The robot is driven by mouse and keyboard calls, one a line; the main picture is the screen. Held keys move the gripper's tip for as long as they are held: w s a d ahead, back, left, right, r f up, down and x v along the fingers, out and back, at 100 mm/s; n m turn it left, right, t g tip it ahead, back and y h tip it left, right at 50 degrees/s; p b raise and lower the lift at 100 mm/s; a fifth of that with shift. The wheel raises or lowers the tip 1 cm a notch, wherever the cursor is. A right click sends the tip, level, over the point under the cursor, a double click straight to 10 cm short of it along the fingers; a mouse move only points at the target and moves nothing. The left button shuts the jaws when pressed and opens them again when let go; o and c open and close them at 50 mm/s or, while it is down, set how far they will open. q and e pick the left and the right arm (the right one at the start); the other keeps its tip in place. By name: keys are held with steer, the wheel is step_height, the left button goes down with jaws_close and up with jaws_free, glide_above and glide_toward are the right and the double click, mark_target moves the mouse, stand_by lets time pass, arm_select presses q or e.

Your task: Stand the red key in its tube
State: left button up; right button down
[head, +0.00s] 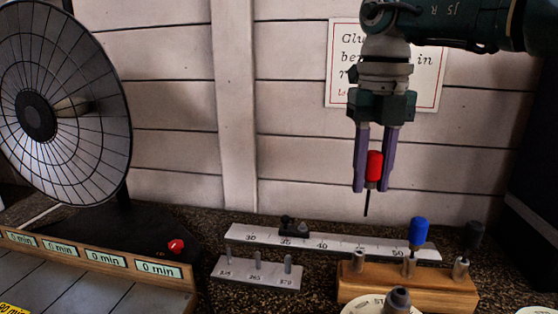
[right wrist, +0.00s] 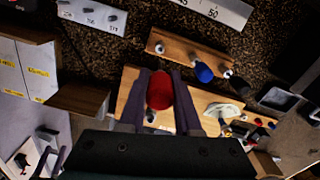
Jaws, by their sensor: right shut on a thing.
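The red key (head: 374,165) hangs upright, red handle up and thin dark shaft down, between the purple fingers of my right gripper (head: 372,186). The gripper is shut on its handle. In the right wrist view the red handle (right wrist: 159,90) shows between the fingers. The key is in the air above the wooden block (head: 400,288), its tip well above the block's left tube (head: 359,261), which looks empty. A blue key (head: 418,232) stands in the middle tube and a black key (head: 473,236) in the right tube. My left gripper is not in view.
A white ruler (head: 340,245) with a small black slider (head: 293,226) lies behind the block. A grey stand with several pegs (head: 258,273) is to its left. A large dark fan-like disc (head: 65,105) stands far left. Round dials are in front of the block.

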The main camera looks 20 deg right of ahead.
mark_target(365, 215)
stand_by(0.3)
steer(key=shift+f+b, duration=2.1)
steer(key=shift+f, duration=0.85)
steer(key=shift+r, duration=0.1)
steer(key=shift+f+b, duration=1.75)
steer(key=shift+f, duration=0.6)
steer(key=c, duration=0.5)
jaws_free()
steer(key=shift+r, duration=0.15)
step_height(365, 215, up, 9)
steer(key=shift+r, duration=0.4)
